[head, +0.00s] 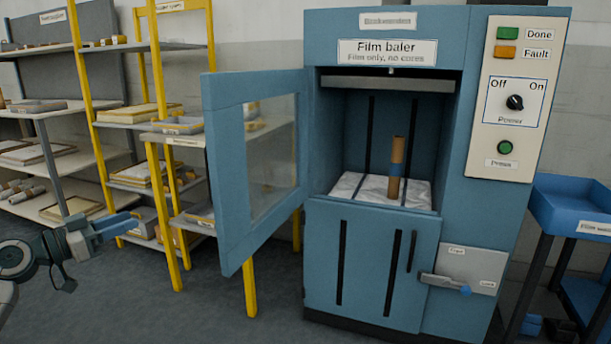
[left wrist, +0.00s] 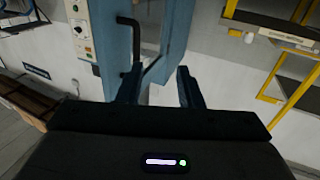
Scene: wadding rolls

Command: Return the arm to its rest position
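My left arm comes in at the left edge of the head view. Its gripper (head: 128,224) is in the air in front of the yellow-posted shelving, left of the baler's open door. In the left wrist view the two fingers (left wrist: 160,78) stand apart with nothing between them, so it is open and empty. The blue film baler (head: 375,255) stands in the middle with its upper door (head: 222,160) swung open to the left. A brown roll with a blue band (head: 394,185) stands upright inside, on white film (head: 348,186). My right gripper is not in view.
Shelving (head: 160,215) with trays and rolls fills the left. A blue bin (head: 575,205) on a stand is at the right. The baler's control panel (head: 509,100) is at its upper right, a latch lever (head: 445,284) below. Grey floor between shelving and baler is mostly clear.

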